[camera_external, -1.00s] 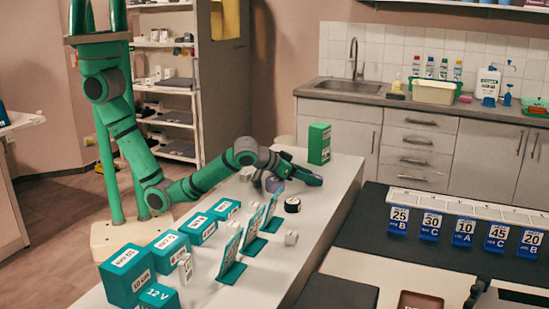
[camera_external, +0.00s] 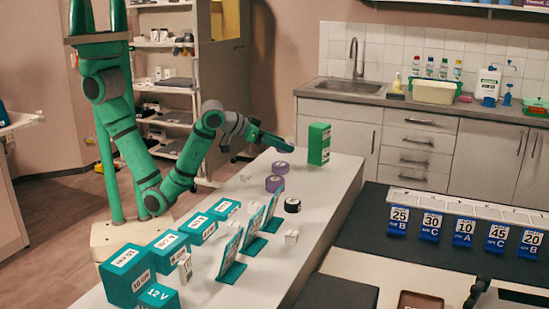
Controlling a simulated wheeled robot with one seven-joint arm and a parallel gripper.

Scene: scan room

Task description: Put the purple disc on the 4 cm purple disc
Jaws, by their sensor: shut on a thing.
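My gripper (camera_external: 284,155) is at the end of the arm, above the far part of the white table. One purple disc (camera_external: 281,168) shows just below the hand, and my gripper appears shut on it. The fingers are too small and dark to make out clearly. Another purple disc (camera_external: 275,184) lies on the table just in front of and below it in the picture. The two discs look close together in this view, but I cannot tell the height between them. The size labels are not readable.
A black disc (camera_external: 292,205) lies nearby on the table (camera_external: 325,190). A green box (camera_external: 319,144) stands at the far right. Teal signs (camera_external: 252,232), teal boxes (camera_external: 172,246) and small white cubes (camera_external: 292,237) occupy the nearer part. The table's right edge is close.

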